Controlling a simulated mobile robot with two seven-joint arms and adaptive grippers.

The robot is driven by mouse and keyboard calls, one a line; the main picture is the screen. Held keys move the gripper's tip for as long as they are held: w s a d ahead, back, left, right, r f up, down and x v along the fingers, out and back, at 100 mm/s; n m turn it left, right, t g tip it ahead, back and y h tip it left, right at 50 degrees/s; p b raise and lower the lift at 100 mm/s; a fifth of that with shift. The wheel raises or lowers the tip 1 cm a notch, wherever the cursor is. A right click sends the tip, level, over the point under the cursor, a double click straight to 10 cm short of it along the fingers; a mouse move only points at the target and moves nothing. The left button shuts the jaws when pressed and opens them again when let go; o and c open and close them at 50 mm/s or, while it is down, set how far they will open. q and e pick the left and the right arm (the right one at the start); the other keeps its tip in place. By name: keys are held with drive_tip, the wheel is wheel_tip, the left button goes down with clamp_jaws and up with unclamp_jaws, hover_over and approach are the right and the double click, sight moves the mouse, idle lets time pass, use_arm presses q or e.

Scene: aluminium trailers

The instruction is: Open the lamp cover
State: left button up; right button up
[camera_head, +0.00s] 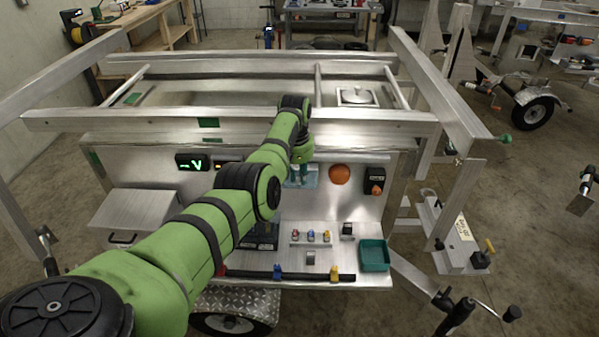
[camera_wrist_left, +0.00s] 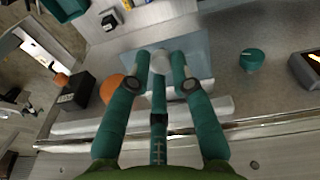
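A pale blue, see-through panel (camera_head: 311,173), which looks like the lamp cover, is on the front face of the near trailer, partly hidden by my left gripper. It also shows in the left wrist view (camera_wrist_left: 203,62), behind the fingertips. My left gripper (camera_head: 301,176) is in front of it, with green fingers spread around a small whitish part (camera_wrist_left: 160,62). In the left wrist view the gripper (camera_wrist_left: 159,60) has its outer fingertips apart; whether they touch the panel is unclear. My right gripper is not in view.
An orange dome (camera_head: 339,174) and a black switch box (camera_head: 374,181) are right of the panel. A teal knob (camera_wrist_left: 252,61) shows in the left wrist view. Below are a shelf with small coloured parts and a teal bin (camera_head: 375,255). Trailer rails (camera_head: 230,119) run above.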

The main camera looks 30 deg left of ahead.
use_arm(q)
drive_tip(key=shift+o, duration=0.8)
drive_tip(key=shift+f, duration=0.15)
drive_tip(key=shift+r, duration=0.2)
drive_tip(key=shift+r, duration=0.35)
wheel_tip(320, 180, up, 11)
drive_tip(key=s, duration=0.1)
drive_tip(key=shift+s, duration=0.2)
drive_tip(key=shift+d, duration=0.1)
